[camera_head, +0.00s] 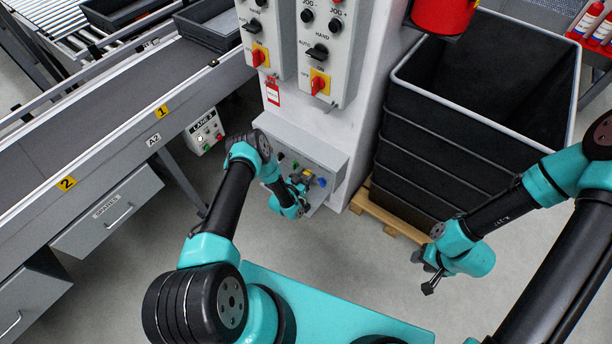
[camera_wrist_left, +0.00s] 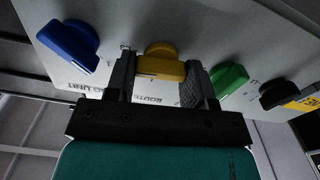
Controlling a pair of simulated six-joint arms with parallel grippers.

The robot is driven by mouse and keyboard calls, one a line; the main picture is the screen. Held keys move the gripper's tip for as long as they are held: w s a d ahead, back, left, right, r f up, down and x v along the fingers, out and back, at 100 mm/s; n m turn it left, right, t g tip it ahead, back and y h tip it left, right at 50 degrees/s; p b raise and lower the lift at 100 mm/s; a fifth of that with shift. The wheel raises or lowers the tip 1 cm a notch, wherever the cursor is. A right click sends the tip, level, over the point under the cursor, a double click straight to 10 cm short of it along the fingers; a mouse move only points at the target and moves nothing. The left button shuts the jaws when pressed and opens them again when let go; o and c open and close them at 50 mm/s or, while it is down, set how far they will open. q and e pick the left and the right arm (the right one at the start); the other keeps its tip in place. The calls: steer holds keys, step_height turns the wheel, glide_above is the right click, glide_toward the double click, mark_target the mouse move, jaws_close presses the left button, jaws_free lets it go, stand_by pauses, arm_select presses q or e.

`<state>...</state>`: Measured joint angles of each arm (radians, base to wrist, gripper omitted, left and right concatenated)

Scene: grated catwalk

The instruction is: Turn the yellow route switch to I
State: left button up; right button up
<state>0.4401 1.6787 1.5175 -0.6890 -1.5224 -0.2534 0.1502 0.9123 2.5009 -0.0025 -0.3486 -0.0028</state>
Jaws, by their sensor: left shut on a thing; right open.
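The yellow route switch (camera_wrist_left: 162,66) is a knob on a light grey panel, centred in the left wrist view, with an upside-down ROUTE label below it. My left gripper (camera_wrist_left: 160,82) has one finger on each side of it and is shut on it. Which mark the knob points at is not clear. In the head view my left gripper (camera_head: 301,183) is at the sloped control box (camera_head: 325,154) and partly hides the knobs. My right gripper (camera_head: 430,272) is open and empty, over the floor at the right.
A blue knob (camera_wrist_left: 68,47), a green knob (camera_wrist_left: 229,79) and a black knob (camera_wrist_left: 279,94) flank the switch closely. A conveyor (camera_head: 110,115) runs along the left. Two boxes with red rotary switches hang above.

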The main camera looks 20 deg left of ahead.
arm_select(q)
steer(key=n, duration=0.4)
steer(key=shift+a, duration=0.1)
steer(key=n, duration=0.4)
steer(key=shift+f+n, duration=0.1)
steer(key=shift+n, duration=0.2)
steer(key=shift+a+f+n, duration=0.1)
steer(key=shift+f+n, duration=0.05)
steer(key=shift+n, duration=3.75)
steer(key=o, duration=0.9)
steer(key=v, duration=1.7)
steer(key=shift+s+a, duration=0.15)
